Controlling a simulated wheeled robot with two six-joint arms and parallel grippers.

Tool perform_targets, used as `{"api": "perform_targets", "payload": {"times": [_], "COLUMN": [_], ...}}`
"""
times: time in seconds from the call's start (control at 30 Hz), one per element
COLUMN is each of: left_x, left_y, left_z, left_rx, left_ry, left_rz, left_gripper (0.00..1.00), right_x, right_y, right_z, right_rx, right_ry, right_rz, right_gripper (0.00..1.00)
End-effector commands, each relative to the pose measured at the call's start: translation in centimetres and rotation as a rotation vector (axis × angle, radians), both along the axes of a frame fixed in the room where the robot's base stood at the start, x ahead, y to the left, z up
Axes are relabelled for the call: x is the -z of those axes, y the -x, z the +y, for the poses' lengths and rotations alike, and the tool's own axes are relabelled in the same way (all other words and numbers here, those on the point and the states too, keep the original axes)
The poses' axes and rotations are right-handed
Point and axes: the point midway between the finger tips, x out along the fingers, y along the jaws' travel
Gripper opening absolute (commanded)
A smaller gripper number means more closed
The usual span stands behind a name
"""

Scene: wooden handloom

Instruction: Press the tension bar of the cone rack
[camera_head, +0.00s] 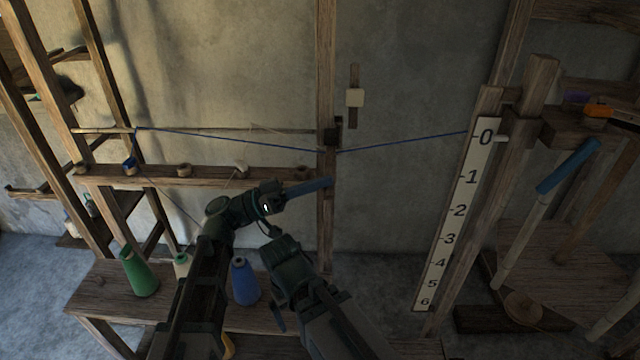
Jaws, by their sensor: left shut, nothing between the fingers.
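The cone rack's wooden rail (205,174) runs across the left half, with thread guides along it. A short blue bar (310,186), apparently the tension bar's grip, shows at the rail's right end by the upright post. My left gripper (277,197) is shut and empty, with its tip at the blue bar's left end. I cannot tell whether they touch, and the gripper hides what lies behind it. My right gripper (285,250) is lower, just right of the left arm. Its fingers are not clear.
A green cone (139,272) and a blue cone (244,281) stand on the wooden shelf (95,293). A blue thread (400,143) runs to a numbered scale (458,210). A blue-gripped lever (568,166) is at the right. Clear space lies between post and scale.

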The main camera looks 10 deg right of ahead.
Motion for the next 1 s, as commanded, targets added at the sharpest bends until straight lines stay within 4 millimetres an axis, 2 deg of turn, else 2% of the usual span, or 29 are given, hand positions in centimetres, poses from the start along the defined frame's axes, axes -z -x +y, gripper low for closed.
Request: {"api": "perform_targets", "payload": {"times": [0.03,0.37,0.77,0.8,1.0], "left_x": [1.2,0.8,-4.8,-3.5,-2.1], "left_y": [0.7,0.8,0.5,0.0,-1.1], "left_z": [-0.1,-0.1,0.0,0.9,4.4], "left_rx": [0.011,0.011,0.001,-0.004,-0.005], "left_ry": [-0.039,-0.037,-0.001,-0.001,0.0], "left_rz": [-0.008,-0.007,-0.002,-0.002,-0.001], "left_gripper": [0.0,0.0,0.0,0.0,0.0], "right_x": [0.4,0.0,-4.8,-3.5,-2.1], "right_y": [0.0,0.0,0.0,0.0,0.0], "right_z": [0.0,0.0,0.0,0.0,0.0], "right_rx": [0.0,0.0,0.001,0.001,0.0], "right_ry": [0.0,0.0,0.0,0.0,0.0], "right_rz": [0.0,0.0,0.0,0.0,0.0], "right_gripper": [1.0,1.0,1.0,1.0,1.0]}}
